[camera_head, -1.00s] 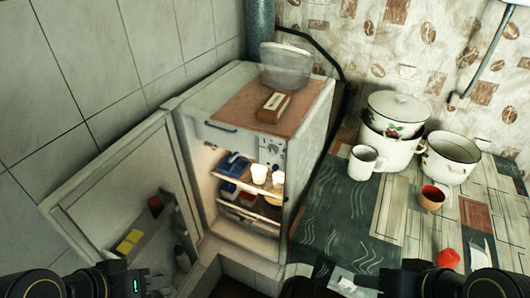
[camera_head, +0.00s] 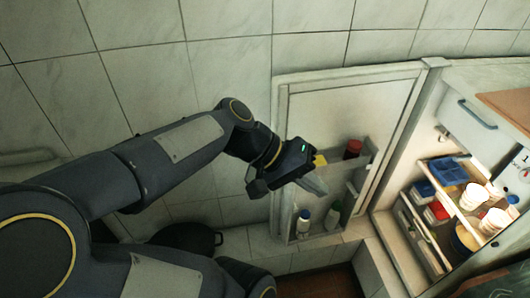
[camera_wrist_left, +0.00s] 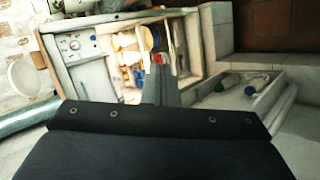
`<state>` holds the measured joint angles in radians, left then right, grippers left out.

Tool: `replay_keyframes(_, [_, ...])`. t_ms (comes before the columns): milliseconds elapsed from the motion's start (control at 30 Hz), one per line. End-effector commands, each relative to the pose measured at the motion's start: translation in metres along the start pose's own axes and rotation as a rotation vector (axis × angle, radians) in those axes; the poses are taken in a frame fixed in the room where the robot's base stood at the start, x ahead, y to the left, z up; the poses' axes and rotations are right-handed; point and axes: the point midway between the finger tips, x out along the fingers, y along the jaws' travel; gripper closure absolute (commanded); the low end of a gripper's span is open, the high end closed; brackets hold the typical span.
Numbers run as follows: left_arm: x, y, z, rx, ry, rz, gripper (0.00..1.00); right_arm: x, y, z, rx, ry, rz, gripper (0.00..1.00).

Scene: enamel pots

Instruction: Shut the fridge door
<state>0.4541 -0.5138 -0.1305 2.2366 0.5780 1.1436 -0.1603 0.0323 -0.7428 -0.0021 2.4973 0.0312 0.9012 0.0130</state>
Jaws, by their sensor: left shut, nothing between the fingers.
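The fridge door (camera_head: 345,105) stands wide open in the head view, its inner side with shelves facing me, hinged on the left side of the fridge (camera_head: 465,122). The fridge interior shows items on its shelves. My left gripper (camera_head: 318,187) is shut and empty, in front of the door's shelf at its lower left, hiding part of it; I cannot tell whether it touches. In the left wrist view, the shut fingers (camera_wrist_left: 160,72) point toward the open fridge (camera_wrist_left: 85,65), and the door shelf with bottles (camera_wrist_left: 252,88) is at the right. My right gripper is out of view.
The door shelves hold a red-topped jar (camera_head: 352,149) and a white bottle (camera_head: 304,222). A tiled wall (camera_head: 230,60) runs behind the door. A dark round pot (camera_head: 185,238) sits low, partly hidden by my arm. Cups (camera_head: 473,196) stand inside the fridge.

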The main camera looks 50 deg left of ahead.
Motion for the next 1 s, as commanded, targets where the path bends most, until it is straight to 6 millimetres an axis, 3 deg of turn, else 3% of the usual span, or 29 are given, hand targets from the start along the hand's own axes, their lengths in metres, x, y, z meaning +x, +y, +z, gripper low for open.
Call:
replay_keyframes(33, [0.015,-0.034,-0.021,-0.087,0.039,0.062,1.00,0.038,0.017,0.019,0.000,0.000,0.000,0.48])
replay_keyframes(167, [0.007,-0.075,-0.074,-0.240,0.167,0.245,1.00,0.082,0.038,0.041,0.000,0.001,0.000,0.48])
replay_keyframes(300, [-0.023,-0.134,-0.128,-0.332,0.364,0.423,1.00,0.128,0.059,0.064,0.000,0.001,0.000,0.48])
replay_keyframes(500, [-0.079,-0.206,-0.168,-0.343,0.630,0.577,1.00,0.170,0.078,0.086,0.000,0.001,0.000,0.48])
replay_keyframes(600, [-0.099,-0.223,-0.174,-0.330,0.707,0.610,1.00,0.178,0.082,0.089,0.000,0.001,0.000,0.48])
replay_keyframes(733, [-0.108,-0.227,-0.178,-0.319,0.743,0.625,1.00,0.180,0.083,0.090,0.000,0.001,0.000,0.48])
replay_keyframes(1000, [-0.086,-0.209,-0.206,-0.318,0.740,0.628,1.00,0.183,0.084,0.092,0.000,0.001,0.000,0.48])
